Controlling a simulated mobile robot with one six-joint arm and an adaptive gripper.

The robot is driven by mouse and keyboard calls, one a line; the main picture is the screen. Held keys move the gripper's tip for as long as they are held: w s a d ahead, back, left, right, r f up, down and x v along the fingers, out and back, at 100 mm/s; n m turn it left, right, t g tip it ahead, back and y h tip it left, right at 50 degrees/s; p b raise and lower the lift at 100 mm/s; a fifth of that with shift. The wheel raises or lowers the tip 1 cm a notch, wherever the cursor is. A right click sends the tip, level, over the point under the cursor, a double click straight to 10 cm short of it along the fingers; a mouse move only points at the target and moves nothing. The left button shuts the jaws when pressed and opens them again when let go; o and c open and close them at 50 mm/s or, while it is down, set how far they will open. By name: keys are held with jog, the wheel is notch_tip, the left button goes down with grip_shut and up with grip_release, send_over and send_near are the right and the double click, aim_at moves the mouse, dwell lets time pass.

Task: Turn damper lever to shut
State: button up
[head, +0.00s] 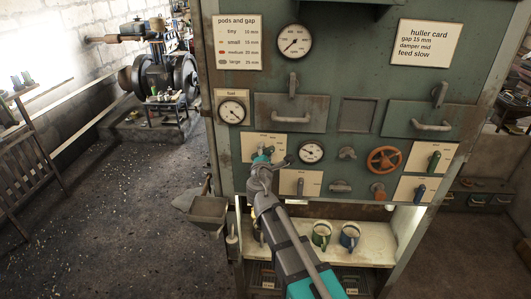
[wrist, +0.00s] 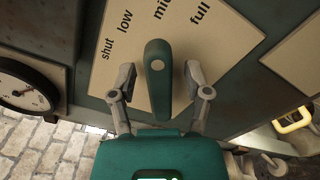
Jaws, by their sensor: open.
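The damper lever (wrist: 157,62) is a dark teal handle in front of a cream plate (wrist: 108,62) marked shut, low, mid and full. My gripper (wrist: 160,82) is open, with one finger on each side of the lever. A gap shows on both sides, and I see no clear contact. In the head view my gripper (head: 264,163) is at a cream plate (head: 257,141) on the lower left of the panel and mostly hides the lever there.
A card (head: 430,44) reads damper mid. A small gauge (head: 311,151) sits just right of my gripper, with an orange handwheel (head: 385,160) farther right. A metal hopper (head: 208,212) juts out at lower left. Mugs (head: 321,236) stand on the shelf below.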

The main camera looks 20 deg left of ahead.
grip_shut()
jog(key=shift+n, duration=0.5)
jog(key=n, duration=0.5)
jog(key=shift+a+r, duration=0.25)
jog(key=n, duration=0.6)
jog(key=shift+s+a, duration=0.1)
jog(key=shift+a, duration=0.15)
grip_release()
jog(key=shift+s, duration=0.1)
dwell(0.3)
